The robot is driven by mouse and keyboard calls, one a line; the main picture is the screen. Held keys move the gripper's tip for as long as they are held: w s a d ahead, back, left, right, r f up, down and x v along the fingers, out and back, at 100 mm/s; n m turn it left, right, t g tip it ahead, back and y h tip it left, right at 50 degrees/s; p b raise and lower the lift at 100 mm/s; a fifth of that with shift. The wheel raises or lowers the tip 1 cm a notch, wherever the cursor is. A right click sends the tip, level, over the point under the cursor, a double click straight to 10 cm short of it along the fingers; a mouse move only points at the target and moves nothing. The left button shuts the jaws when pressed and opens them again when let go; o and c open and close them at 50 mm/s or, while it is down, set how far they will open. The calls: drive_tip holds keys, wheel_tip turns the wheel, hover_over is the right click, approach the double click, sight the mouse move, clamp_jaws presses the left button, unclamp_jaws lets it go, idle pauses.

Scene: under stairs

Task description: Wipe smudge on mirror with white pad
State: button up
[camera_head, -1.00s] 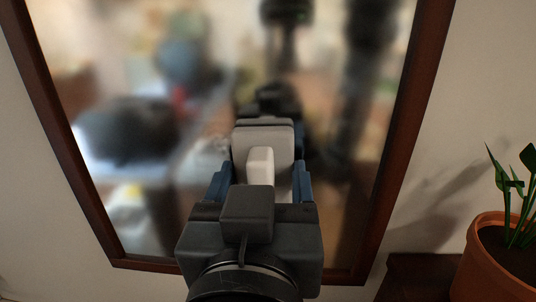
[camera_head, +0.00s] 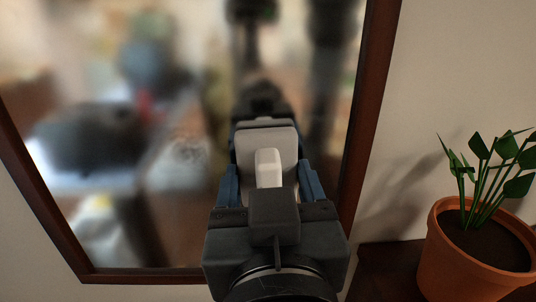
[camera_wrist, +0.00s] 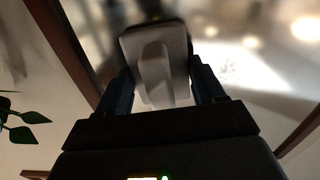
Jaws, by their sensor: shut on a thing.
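The mirror (camera_head: 185,225) has a dark wooden frame and blurred reflections. A faint speckled pale patch, likely the smudge (camera_head: 186,151), shows on the glass left of my gripper; it also shows in the wrist view (camera_wrist: 228,68), right of the pad. My gripper (camera_head: 269,182) is shut on the raised handle of the white pad (camera_head: 248,147). The pad's flat face is toward the glass, near the mirror's right side. I cannot tell whether it touches the glass. The pad also shows in the wrist view (camera_wrist: 180,45) between the fingers. The pad's glass-facing side is hidden.
A potted plant (camera_head: 455,250) in a terracotta pot stands at the right on a dark wooden surface (camera_head: 378,264). The mirror's right frame edge (camera_head: 368,110) is close to my gripper. The wall between frame and plant is bare.

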sight(165, 167)
drive_tip(key=shift+s+a, duration=0.15)
drive_tip(key=shift+a, duration=2.8)
drive_tip(key=shift+s+a, duration=0.15)
drive_tip(key=shift+a, duration=2.8)
drive_tip(key=shift+s, duration=0.1)
drive_tip(key=shift+s+d+b, duration=0.15)
drive_tip(key=shift+s, duration=1.35)
drive_tip(key=shift+s+d+b, duration=0.1)
drive_tip(key=shift+s+b, duration=0.05)
drive_tip(key=shift+s, duration=1.3)
drive_tip(key=s, duration=0.3)
